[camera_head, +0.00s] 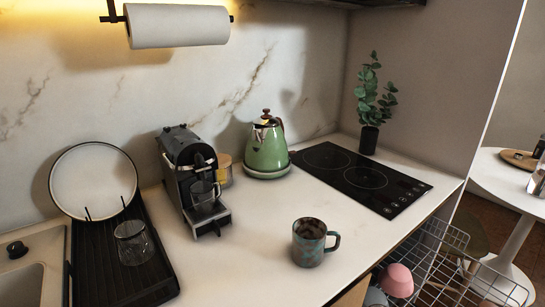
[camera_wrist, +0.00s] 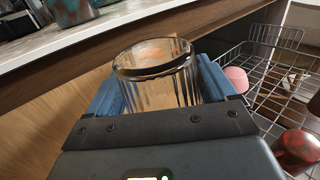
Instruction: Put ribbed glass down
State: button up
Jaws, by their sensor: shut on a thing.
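The ribbed glass (camera_wrist: 160,88) is clear with vertical ribs and a dark-looking rim. It sits between the two blue fingers of my gripper (camera_wrist: 158,80), which is shut on it. In the wrist view it is in front of a wooden cabinet panel, beside the dishwasher rack and apart from the countertop. My gripper and this glass do not show in the head view. The pale countertop (camera_head: 240,262) runs along the wall; its front edge also shows at the top of the wrist view (camera_wrist: 110,22).
A patterned mug (camera_head: 308,244) stands near the counter's front edge. A clear glass (camera_head: 131,243) and a plate stand on the black drying rack (camera_head: 110,278). A coffee machine (camera_head: 186,170), green kettle (camera_head: 266,150) and cooktop (camera_head: 355,172) stand behind. An open wire dishwasher rack (camera_head: 450,262) holds a pink cup.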

jog(key=s+f, duration=0.3)
jog(key=f, duration=0.3)
jog(key=shift+s+f, duration=0.25)
jog(key=shift+f, duration=0.05)
